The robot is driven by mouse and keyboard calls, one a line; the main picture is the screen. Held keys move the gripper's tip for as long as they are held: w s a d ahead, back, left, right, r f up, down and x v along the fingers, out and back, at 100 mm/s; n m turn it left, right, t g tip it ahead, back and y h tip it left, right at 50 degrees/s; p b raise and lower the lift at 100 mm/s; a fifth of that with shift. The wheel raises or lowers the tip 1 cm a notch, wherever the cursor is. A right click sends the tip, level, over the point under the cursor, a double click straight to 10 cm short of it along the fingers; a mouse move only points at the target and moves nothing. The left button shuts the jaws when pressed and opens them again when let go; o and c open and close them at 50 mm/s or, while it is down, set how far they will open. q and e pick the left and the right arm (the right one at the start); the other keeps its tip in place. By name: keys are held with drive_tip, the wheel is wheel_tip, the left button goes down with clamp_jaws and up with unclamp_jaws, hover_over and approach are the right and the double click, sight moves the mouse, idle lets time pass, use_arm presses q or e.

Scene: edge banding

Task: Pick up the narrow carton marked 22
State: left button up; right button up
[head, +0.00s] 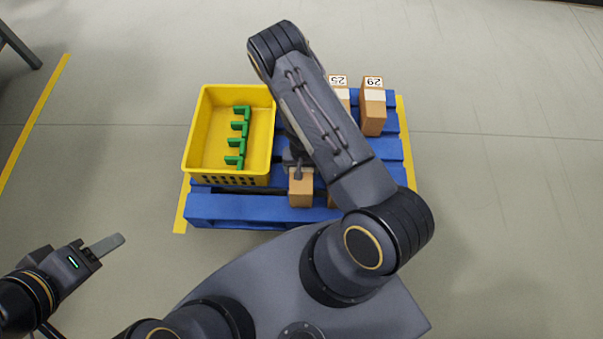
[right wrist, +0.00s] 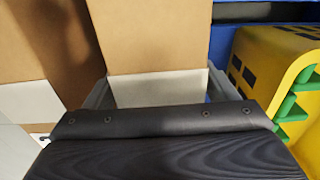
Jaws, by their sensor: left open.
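No number 22 can be read for certain. A narrow brown carton (head: 301,190) stands at the front of the blue pallet, its top partly covered by my right gripper (head: 298,163). In the right wrist view my right gripper's fingers (right wrist: 158,90) lie on either side of a brown carton with a white band (right wrist: 158,50); whether they press on it is unclear. Two cartons stand at the back right: one with a small, unclear number (head: 343,98), partly behind my arm, and one that seems marked 29 (head: 372,115). My left gripper (head: 103,247) is open and empty, at lower left, away from the pallet.
A yellow crate (head: 201,135) with green dividers (head: 237,143) stands on the left of the blue pallet (head: 240,208). My right arm hides the pallet's middle and most of another carton at the front. Yellow floor tape edges the pallet. The floor around is clear.

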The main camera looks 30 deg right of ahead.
drive_tip(key=c, duration=1)
drive_tip(key=shift+r, duration=0.15)
